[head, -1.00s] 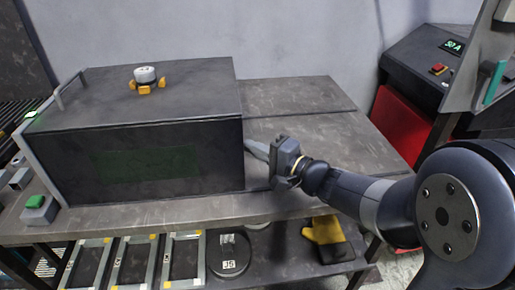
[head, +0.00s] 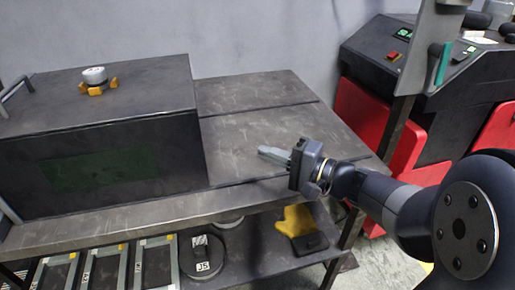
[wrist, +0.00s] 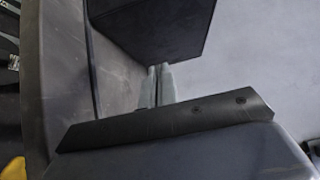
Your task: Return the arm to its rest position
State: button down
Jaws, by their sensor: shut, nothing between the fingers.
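My gripper (head: 274,154) reaches in from the right in the head view, over the right part of the grey metal bench (head: 270,120). Its fingers point left toward the dark box and are together, with nothing between them. In the wrist view the two pale fingers (wrist: 158,84) lie side by side, with the dark box (wrist: 150,25) beyond them. My gripper is apart from the box. Whether it clears the bench top by much is hard to tell.
The dark box (head: 100,160) carries a knob with yellow lugs (head: 95,77). A lower shelf holds framed parts (head: 155,262), a round dark item (head: 203,258) and a yellow-black item (head: 300,228). A red and black machine (head: 400,70) stands right. The bench behind my gripper is bare.

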jog(key=shift+s+d, duration=0.1)
jog(key=shift+d, duration=0.05)
jog(key=s+a+p+x, duration=0.1)
jog(key=s+x, duration=0.1)
jog(key=x, duration=1)
jog(key=shift+a, duration=0.25)
dwell(0.3)
